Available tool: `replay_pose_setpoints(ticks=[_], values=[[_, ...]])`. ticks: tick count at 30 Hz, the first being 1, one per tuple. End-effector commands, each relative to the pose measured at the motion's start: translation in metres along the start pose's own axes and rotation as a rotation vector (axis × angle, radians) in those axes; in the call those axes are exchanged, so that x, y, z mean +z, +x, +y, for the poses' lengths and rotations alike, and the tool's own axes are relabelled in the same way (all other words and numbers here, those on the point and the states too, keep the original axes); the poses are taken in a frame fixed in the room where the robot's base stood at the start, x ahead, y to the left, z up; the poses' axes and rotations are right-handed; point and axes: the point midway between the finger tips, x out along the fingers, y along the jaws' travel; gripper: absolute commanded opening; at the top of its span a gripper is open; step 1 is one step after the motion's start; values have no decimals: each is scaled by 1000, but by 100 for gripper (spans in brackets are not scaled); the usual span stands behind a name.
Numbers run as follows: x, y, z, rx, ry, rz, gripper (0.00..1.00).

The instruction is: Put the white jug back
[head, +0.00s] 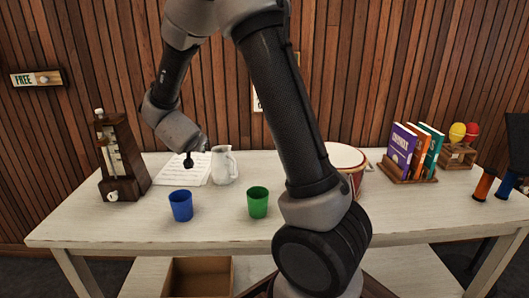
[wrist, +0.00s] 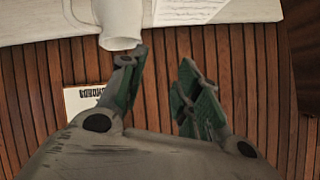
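The white jug (head: 223,166) stands upright on the table near the back, beside the music sheets. In the wrist view the jug (wrist: 119,22) shows at the top left, inverted, with part of it cut off by the frame. My gripper (head: 189,160) is just left of the jug in the head view. In the wrist view my gripper (wrist: 162,62) is open, with nothing between its fingers. Its left finger is close to the jug's rim; I cannot tell whether they touch.
A blue cup (head: 181,206) and a green cup (head: 258,202) stand in front of the jug. A metronome (head: 120,160) is at the left and a drum (head: 346,158) at the right. Music sheets (head: 180,168) lie behind. Books (head: 404,152) stand farther right.

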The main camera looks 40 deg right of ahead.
Motion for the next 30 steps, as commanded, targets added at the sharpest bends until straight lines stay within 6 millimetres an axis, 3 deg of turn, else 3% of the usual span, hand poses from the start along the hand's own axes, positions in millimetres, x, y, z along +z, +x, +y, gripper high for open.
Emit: replay_pose_setpoints(ticks=[1, 3, 7, 11, 15, 18, 21, 24, 30], values=[[-20, -19, -14, -116, -3, -51, 33], [-36, -50, -28, -269, -47, -144, 33], [-48, -122, -19, -464, -197, -319, 33], [-45, -194, 36, -518, -404, -486, 33], [-39, -250, 122, -429, -607, -625, 33], [-39, -276, 174, -332, -699, -687, 33], [-39, -291, 208, -258, -750, -723, 33], [-40, -297, 222, -221, -769, -738, 33], [-40, -298, 224, -216, -773, -742, 33]])
